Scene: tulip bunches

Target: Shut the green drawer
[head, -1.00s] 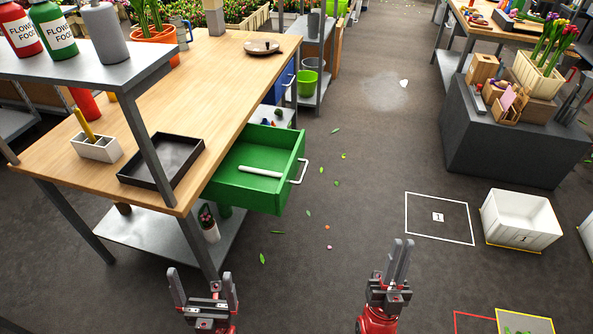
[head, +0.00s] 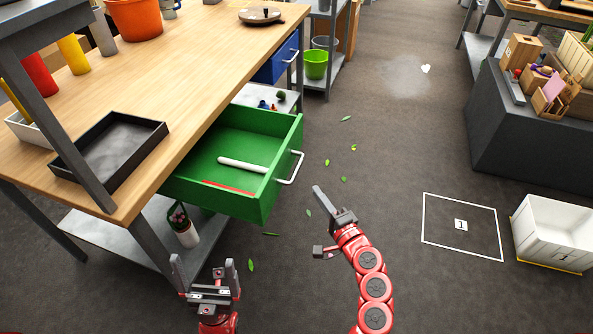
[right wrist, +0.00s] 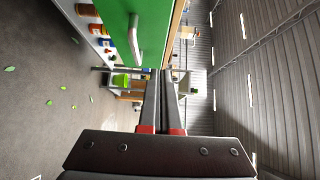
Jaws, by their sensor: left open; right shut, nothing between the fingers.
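The green drawer (head: 280,172) stands pulled out from under the wooden bench top, with a white bar handle (head: 290,168) on its front. A white roll (head: 242,165) and a thin red stick (head: 229,187) lie inside it. My right gripper (head: 318,192) is shut and empty, a little in front of and below the handle, apart from it. In the right wrist view the drawer front (right wrist: 167,30) and handle show above the closed fingers (right wrist: 161,100). My left gripper (head: 205,272) is open and empty, low in front of the bench.
The wooden bench (head: 215,60) carries a black tray (head: 110,150) and an orange pot (head: 135,18). A blue drawer (head: 277,62) is further back. A white crate (head: 553,235) stands on the floor at right.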

